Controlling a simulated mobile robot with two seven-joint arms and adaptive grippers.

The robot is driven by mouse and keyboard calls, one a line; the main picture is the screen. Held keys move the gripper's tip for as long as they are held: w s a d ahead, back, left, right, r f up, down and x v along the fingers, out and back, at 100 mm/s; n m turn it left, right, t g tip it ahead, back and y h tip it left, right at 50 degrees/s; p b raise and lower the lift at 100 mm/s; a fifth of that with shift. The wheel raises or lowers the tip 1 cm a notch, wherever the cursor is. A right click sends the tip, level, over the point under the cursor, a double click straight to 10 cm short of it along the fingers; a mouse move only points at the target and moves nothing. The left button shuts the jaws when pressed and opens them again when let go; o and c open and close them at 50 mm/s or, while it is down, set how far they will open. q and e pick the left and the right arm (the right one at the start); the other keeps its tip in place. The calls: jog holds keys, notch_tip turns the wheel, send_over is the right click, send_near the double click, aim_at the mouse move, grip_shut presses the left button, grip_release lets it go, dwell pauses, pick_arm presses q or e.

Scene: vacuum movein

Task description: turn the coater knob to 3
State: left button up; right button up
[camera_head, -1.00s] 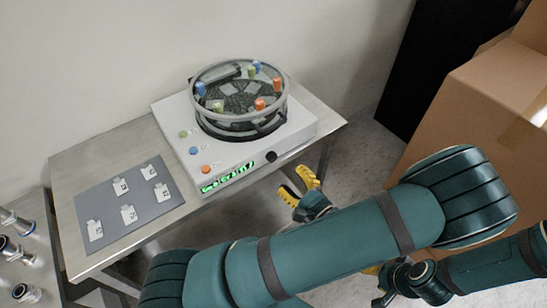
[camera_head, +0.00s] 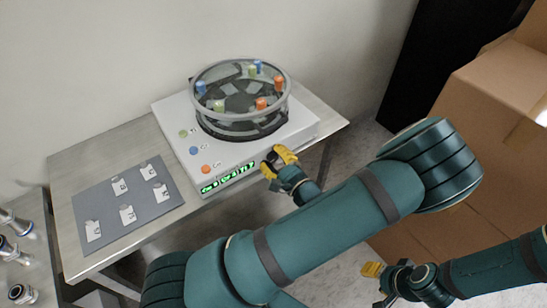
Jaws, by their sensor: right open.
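The coater is a white box (camera_head: 232,155) with a green lit display (camera_head: 228,178) on its front; the digits are too small to read. Its black knob (camera_head: 272,157) is on the front face, right of the display, mostly hidden by my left gripper. My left gripper (camera_head: 277,161) has its yellow fingers on either side of the knob. I cannot tell whether they touch it. The knob's pointer and setting cannot be made out. My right gripper (camera_head: 374,280) is at the lower right, away from the coater, open and partly hidden by my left arm.
A round clear chamber (camera_head: 240,105) with coloured pieces sits on the coater. Orange, blue and green buttons (camera_head: 206,169) line its left side. A grey mat (camera_head: 105,220) with white labelled pieces lies on the metal table (camera_head: 75,175). Cardboard boxes (camera_head: 490,120) stand at the right.

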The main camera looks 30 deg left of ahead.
pick_arm(q)
grip_shut()
jog(key=shift+p, duration=0.3)
jog(key=shift+r+m+p, duration=0.2)
jog(key=shift+m+p, duration=0.9)
jog(key=shift+m, duration=0.1)
jog(key=m+p, duration=0.3)
jog(key=m, duration=0.1)
jog(key=shift+w+m+p, duration=0.1)
jog(key=shift+m+p, duration=0.2)
jog(key=shift+p, duration=0.1)
jog(key=m+p, duration=0.2)
jog(key=m, duration=0.2)
jog(key=shift+p, duration=0.4)
jog(key=m+p, duration=0.1)
jog(key=m, duration=0.3)
jog(key=shift+w+p, duration=0.1)
jog(key=shift+p, duration=0.3)
jog(key=shift+m, duration=0.5)
